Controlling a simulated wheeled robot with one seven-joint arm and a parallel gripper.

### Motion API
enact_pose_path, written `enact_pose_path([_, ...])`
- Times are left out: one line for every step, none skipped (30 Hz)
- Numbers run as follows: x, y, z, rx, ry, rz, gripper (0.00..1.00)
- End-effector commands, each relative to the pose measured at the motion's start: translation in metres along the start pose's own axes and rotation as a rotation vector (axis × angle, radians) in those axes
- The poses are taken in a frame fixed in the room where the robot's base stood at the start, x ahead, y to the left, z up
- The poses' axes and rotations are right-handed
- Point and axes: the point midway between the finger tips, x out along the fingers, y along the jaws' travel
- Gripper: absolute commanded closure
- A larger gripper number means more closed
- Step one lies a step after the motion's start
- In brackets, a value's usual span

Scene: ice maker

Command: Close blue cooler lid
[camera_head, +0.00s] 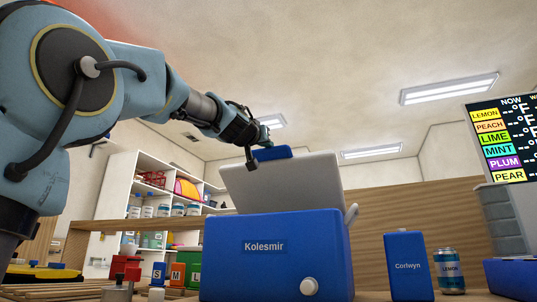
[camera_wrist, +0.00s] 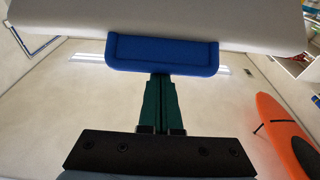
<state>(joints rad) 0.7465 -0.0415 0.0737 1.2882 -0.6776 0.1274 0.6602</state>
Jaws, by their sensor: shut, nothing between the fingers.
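The blue cooler (camera_head: 275,270), labelled "Kolesmir", stands on the wooden surface in the head view. Its whitish lid (camera_head: 285,184) is raised and tilted open, with a blue handle tab (camera_head: 272,153) at its top edge. In the wrist view the lid (camera_wrist: 265,22) crosses the top and the blue tab (camera_wrist: 162,55) hangs from it. My gripper (camera_head: 250,160) is at the tab's left end in the head view. In the wrist view its green fingers (camera_wrist: 160,80) are closed together with tips at the tab's lower edge; whether they touch it I cannot tell.
A blue "Corlwyn" box (camera_head: 408,267) and a lemon can (camera_head: 449,270) stand right of the cooler. Coloured S, M and L boxes (camera_head: 177,274) stand at its left. Grey stacked containers (camera_head: 500,220) are at the far right. The air above the lid is clear.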

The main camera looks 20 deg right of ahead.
Motion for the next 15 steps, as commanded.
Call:
enact_pose_path([-0.004,0.001,0.008,-0.002,0.010,0.002,1.00])
enact_pose_path([-0.005,0.001,0.009,-0.002,0.017,0.002,1.00])
enact_pose_path([-0.007,0.001,0.010,-0.001,0.022,0.001,1.00])
enact_pose_path([-0.009,0.000,0.011,0.002,0.021,-0.001,1.00])
enact_pose_path([-0.010,-0.001,0.012,0.003,0.021,-0.002,1.00])
enact_pose_path([-0.012,-0.001,0.014,0.003,0.020,-0.001,1.00])
enact_pose_path([-0.013,-0.001,0.016,0.003,0.020,-0.001,1.00])
enact_pose_path([-0.015,-0.001,0.017,0.002,0.019,-0.001,1.00])
enact_pose_path([-0.017,-0.001,0.019,0.002,0.020,-0.001,1.00])
enact_pose_path([-0.019,-0.001,0.021,0.002,0.020,-0.001,1.00])
enact_pose_path([-0.021,-0.001,0.023,0.002,0.020,-0.001,1.00])
enact_pose_path([-0.023,-0.001,0.026,0.002,0.019,-0.001,1.00])
enact_pose_path([-0.025,-0.001,0.028,0.001,0.019,-0.001,1.00])
enact_pose_path([-0.028,0.000,0.031,0.002,0.018,0.000,1.00])
enact_pose_path([-0.031,0.000,0.034,0.001,0.019,-0.001,1.00])
